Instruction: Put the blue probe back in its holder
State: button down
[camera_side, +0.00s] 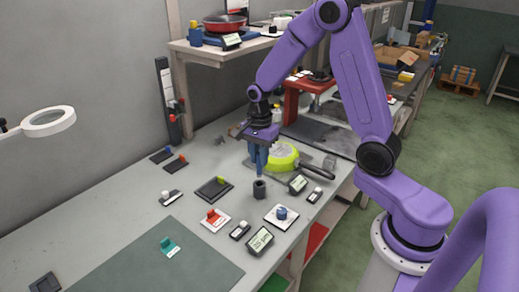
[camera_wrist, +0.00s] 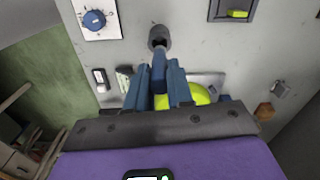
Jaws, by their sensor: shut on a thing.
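My gripper (camera_side: 257,158) is above the bench, pointing down, with its blue fingers closed. In the wrist view the fingers are shut on the blue probe (camera_wrist: 159,68), which sticks out between them. The holder is a dark, upright cylinder (camera_side: 259,190) with an open top, standing on the grey bench. It also shows in the wrist view (camera_wrist: 158,34), just beyond the probe's tip. In the side view the fingers and probe end a little above the holder. I cannot tell exactly whether the tip is centred over the opening, and the fingers hide part of the probe.
A yellow-green pan (camera_side: 284,155) lies close behind the gripper, its dark handle pointing right. A plate with a blue knob (camera_side: 282,214), a small display (camera_side: 298,183) and a dark plate with a green tab (camera_side: 214,187) surround the holder. A shelf (camera_side: 225,50) stands behind.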

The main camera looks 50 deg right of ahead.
aim_at(259, 176)
jog(key=shift+f, duration=0.85)
jog(key=shift+f, duration=2.85)
dwell(1.2)
jog(key=c, duration=0.9)
grip_release()
jog(key=shift+r, duration=0.1)
notch_tip(259, 176, up, 17)
jog(key=shift+r, duration=0.1)
